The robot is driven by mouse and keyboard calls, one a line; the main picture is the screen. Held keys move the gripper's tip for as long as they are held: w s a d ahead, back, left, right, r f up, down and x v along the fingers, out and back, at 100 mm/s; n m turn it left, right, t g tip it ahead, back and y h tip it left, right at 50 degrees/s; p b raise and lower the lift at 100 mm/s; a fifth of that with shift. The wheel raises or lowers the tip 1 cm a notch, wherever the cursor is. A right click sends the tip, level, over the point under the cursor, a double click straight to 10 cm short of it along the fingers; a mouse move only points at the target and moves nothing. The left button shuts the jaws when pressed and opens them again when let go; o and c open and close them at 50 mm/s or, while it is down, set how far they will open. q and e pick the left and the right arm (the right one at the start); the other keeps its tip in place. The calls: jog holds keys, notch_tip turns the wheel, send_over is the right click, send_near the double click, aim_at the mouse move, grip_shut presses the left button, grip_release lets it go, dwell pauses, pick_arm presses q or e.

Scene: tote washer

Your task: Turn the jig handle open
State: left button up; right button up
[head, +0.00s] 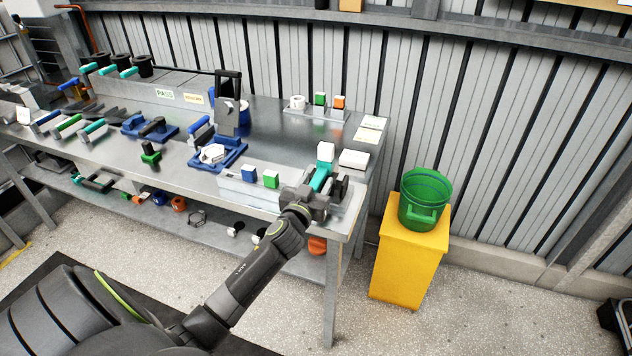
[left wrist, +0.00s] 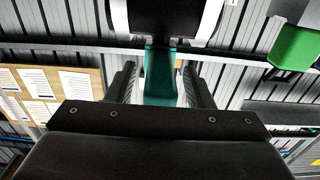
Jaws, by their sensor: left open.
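A teal handle (head: 321,177) rises near the right front corner of the metal bench, with a white block-like piece (head: 325,151) at its upper end. My left gripper (head: 322,195) is at its lower part. In the left wrist view the teal bar (left wrist: 160,78) runs between the two spread fingers of my left gripper (left wrist: 160,88), with gaps visible on both sides. A black part with white ends (left wrist: 166,18) crosses above the bar. The handle's base is hidden by my gripper. My right gripper is not in view.
A yellow stand (head: 405,262) with a green bucket (head: 424,199) is right of the bench.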

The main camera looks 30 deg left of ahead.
pick_arm(q)
jog(key=shift+w, duration=0.1)
jog(key=shift+c, duration=0.2)
grip_shut()
